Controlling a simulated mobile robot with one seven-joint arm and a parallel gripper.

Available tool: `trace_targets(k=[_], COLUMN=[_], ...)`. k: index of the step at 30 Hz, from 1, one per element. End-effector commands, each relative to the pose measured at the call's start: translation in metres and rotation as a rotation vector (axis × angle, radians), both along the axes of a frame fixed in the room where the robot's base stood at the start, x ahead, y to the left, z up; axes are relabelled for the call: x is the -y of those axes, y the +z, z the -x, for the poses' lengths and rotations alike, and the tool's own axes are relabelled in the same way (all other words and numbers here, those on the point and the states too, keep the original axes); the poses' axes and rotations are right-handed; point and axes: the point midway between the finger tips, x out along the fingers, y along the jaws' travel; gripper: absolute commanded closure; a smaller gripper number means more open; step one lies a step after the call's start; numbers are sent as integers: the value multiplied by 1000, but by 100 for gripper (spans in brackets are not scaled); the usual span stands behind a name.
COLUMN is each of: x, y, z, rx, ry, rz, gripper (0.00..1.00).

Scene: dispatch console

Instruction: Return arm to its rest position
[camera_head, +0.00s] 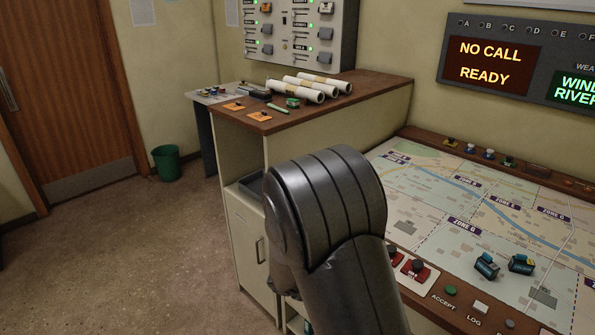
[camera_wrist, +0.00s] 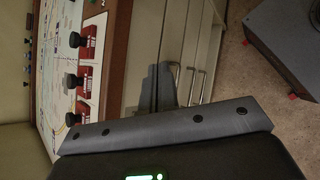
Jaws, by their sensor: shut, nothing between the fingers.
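My arm (camera_head: 335,235) rises from the bottom of the head view, its bent grey elbow in front of the cabinet and the left edge of the map console. My gripper is hidden in the head view. In the wrist view its dark fingers (camera_wrist: 159,70) show past the grey bolted bar, close together and empty, against the pale cabinet front. The wrist view is turned sideways. The fingers appear apart from the cabinet handles, though the gap is hard to judge.
The map console (camera_head: 470,205) with red-based switches (camera_head: 414,268) stands close at the right. The cabinet (camera_head: 250,235) has a wooden top (camera_head: 262,122) holding paper rolls (camera_head: 310,86). Open floor (camera_head: 130,255) lies left, with a green bin (camera_head: 166,162) by the wooden door (camera_head: 65,90).

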Motion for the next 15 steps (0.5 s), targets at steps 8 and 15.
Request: trace_targets(k=[8, 15], x=[13, 20], y=[56, 101], z=[27, 53], rx=[137, 268], ry=[-213, -368], rz=[-246, -447], gripper=[100, 100])
